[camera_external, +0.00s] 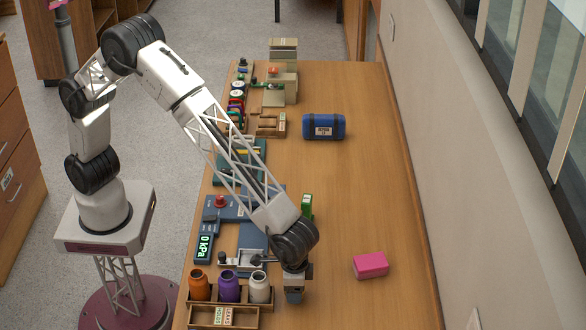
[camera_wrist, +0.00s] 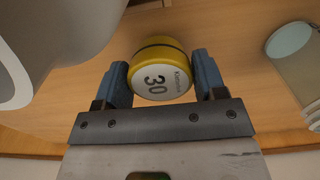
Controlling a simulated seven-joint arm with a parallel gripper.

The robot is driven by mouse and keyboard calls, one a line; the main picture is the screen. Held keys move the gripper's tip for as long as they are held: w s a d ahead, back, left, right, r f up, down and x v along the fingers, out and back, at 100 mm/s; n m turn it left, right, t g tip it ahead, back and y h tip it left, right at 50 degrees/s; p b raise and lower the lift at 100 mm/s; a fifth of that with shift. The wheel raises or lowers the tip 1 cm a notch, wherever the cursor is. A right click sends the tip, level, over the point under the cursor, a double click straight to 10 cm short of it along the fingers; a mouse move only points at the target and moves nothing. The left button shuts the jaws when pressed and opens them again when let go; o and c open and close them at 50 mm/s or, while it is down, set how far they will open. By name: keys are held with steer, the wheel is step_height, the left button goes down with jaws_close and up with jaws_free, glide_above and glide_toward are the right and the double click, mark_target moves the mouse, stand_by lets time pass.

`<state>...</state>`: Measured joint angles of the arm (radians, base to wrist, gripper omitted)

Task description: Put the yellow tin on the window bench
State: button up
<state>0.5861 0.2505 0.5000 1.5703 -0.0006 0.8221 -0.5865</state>
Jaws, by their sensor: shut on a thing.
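The yellow tin (camera_wrist: 161,48) shows in the wrist view, with a white label end reading "30" and a dark band. It sits between the two blue fingers of my gripper (camera_wrist: 163,78), which is shut on it. In the external view my gripper (camera_external: 293,292) points down near the front of the long wooden bench (camera_external: 362,205) by the windowed wall, just right of the white bottle. The tin cannot be made out there. I cannot tell whether it touches the bench.
Orange, purple and white bottles (camera_external: 229,287) stand in a wooden rack left of my gripper. A pressure device (camera_external: 228,212) and a green box (camera_external: 306,206) are behind. A pink block (camera_external: 370,265) lies right and a blue roll (camera_external: 323,127) farther back. The bench's middle right is clear.

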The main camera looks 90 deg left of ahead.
steer(key=shift+f, duration=0.55)
steer(key=shift+f, duration=0.1)
steer(key=o, duration=0.9)
step_height(320, 180, up, 12)
steer(key=shift+r, duration=0.1)
stand_by(0.3)
stand_by(0.4)
